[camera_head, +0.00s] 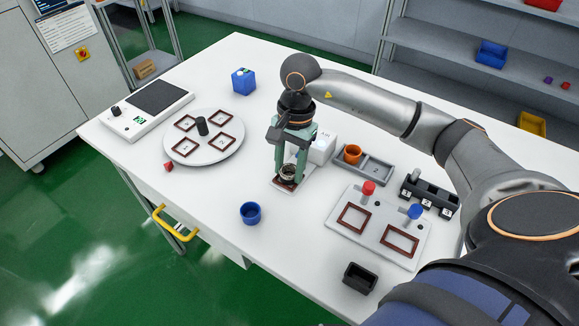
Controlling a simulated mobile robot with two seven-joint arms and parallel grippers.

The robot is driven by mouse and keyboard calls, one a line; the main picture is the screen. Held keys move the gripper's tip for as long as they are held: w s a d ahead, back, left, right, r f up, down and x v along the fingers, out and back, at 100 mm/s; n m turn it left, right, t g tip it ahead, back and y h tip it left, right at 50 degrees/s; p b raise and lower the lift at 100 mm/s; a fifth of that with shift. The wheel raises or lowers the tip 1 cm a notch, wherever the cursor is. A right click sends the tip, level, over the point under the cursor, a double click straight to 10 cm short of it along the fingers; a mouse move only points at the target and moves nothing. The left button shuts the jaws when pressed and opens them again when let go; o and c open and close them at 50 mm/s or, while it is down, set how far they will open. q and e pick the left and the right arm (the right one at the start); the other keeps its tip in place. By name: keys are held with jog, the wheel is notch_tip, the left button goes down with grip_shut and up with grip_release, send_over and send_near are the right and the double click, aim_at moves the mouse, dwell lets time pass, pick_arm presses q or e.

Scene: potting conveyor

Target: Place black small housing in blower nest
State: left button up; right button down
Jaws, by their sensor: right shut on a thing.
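My right gripper (290,171) points down with its green fingers shut on a small dark round part with a pale rim, which looks like the black small housing (288,174). The part is low, directly over or in the blower nest (281,186), a small plate with a red-brown border. The fingers partly hide the part and the nest, so I cannot tell whether it is seated. The white blower box (320,149), with small lettering, stands just behind to the right. My left gripper is not in view.
A blue cup (250,213) stands in front of the nest. A round plate (218,154) with several frames is to the left. A grey tray (377,171) holds an orange cup (352,153). A two-frame fixture (374,229) and a square black box (360,278) are to the right.

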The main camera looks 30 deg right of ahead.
aim_at(293, 170)
jog(key=shift+s+f, duration=0.2)
jog(key=shift+f, duration=0.4)
jog(key=shift+c, duration=1.4)
grip_release()
jog(key=shift+a+f, duration=0.1)
notch_tip(293, 170, up, 14)
jog(key=w+d, duration=0.1)
jog(key=shift+w+d, duration=0.15)
jog(key=shift+d, duration=0.25)
